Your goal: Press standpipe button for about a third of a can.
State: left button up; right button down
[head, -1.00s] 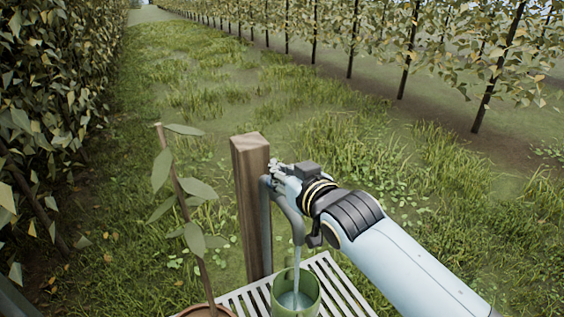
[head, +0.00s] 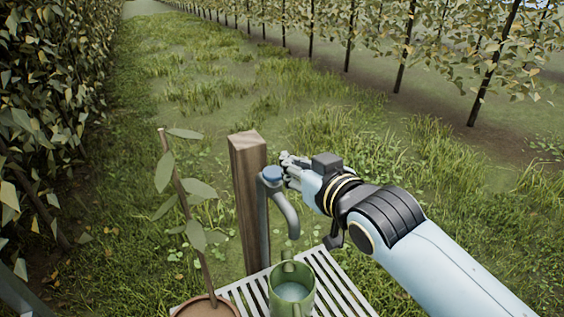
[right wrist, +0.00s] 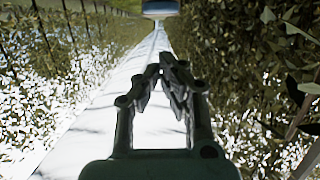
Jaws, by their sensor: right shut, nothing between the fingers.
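The standpipe is a grey pipe (head: 286,212) with a curved spout, fixed to a wooden post (head: 248,200). Its blue button (head: 271,174) sits on top of the pipe. My right gripper (head: 288,163) is shut and empty, just right of the button and apart from it. In the right wrist view its fingers (right wrist: 167,75) meet at the tips. A green can (head: 292,290) stands under the spout with some water (head: 291,291) in it. No stream falls from the spout. My left gripper is not in view.
The can stands on a white slatted stand (head: 338,279). A potted sapling (head: 196,237) with a brown pot (head: 205,307) stands left of it. A leafy hedge (head: 45,120) runs along the left. Grass lies open behind the post.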

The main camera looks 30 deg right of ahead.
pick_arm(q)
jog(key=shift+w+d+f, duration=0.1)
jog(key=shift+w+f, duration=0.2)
pick_arm(e)
jog(key=v, duration=0.3)
jog(key=shift+s+r, duration=0.1)
jog(key=shift+r, duration=0.05)
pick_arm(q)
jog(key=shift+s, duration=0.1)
